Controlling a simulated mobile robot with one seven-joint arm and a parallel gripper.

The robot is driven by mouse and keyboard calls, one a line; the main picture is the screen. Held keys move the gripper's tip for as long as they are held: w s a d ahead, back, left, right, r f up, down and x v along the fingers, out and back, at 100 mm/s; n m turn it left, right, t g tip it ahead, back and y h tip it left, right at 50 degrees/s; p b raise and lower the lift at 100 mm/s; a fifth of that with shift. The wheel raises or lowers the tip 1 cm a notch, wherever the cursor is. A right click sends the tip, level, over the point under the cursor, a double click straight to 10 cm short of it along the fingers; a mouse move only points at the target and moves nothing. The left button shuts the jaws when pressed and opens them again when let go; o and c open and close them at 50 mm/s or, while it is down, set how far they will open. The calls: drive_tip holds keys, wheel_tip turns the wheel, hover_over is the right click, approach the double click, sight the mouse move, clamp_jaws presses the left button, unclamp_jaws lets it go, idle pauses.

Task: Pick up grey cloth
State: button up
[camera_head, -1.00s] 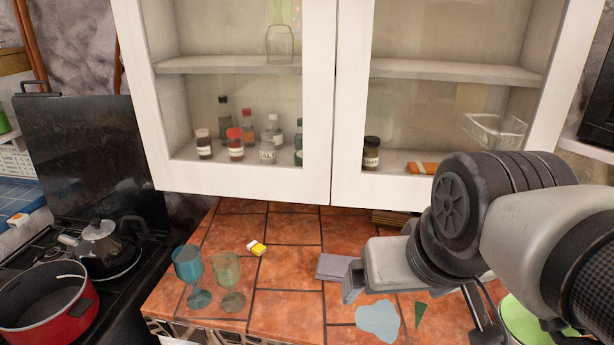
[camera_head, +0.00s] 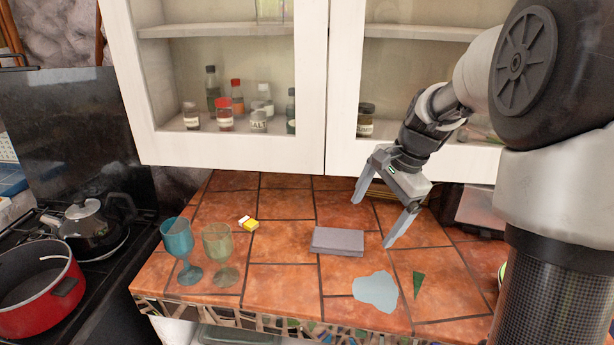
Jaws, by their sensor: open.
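The grey cloth (camera_head: 337,241) lies folded flat on the orange tiled counter, near the middle of the view. My gripper (camera_head: 371,220) is open and empty, with its two fingers spread and pointing down. It hangs above the counter to the right of the cloth, apart from it. One fingertip shows above and to the right of the cloth, the other farther right. The whole cloth is visible.
A pale blue flat piece (camera_head: 376,291) and a green shard (camera_head: 418,283) lie in front. A white glazed cabinet (camera_head: 314,90) hangs above the counter.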

drive_tip(key=w+d+f+m+y, duration=0.1)
drive_tip(key=w+d+f+m, duration=0.1)
drive_tip(key=f, duration=0.3)
drive_tip(key=w+d+f+m+y+b, duration=0.1)
drive_tip(key=w+d+f+m, duration=0.2)
drive_tip(key=f+m, duration=0.1)
drive_tip(key=w+d+f+m+y, duration=0.1)
drive_tip(key=w+d+f+m, duration=0.1)
drive_tip(key=f, duration=0.4)
drive_tip(key=shift+w+d+m+b, duration=0.3)
drive_tip(key=shift+w+d+m, duration=0.15)
drive_tip(key=shift+d, duration=0.15)
approach(339, 238)
wheel_tip(339, 238, down, 5)
drive_tip(key=shift+a+f, duration=0.1)
drive_tip(key=shift+a, duration=0.1)
drive_tip(key=shift+w+a, duration=0.25)
drive_tip(key=shift+a, duration=0.3)
drive_tip(key=shift+w+a, duration=0.25)
drive_tip(key=shift+a, duration=0.35)
drive_tip(key=shift+x, duration=1.5)
drive_tip(key=shift+w+a, duration=0.1)
drive_tip(key=c, duration=1.1)
drive_tip(key=shift+c, duration=0.2)
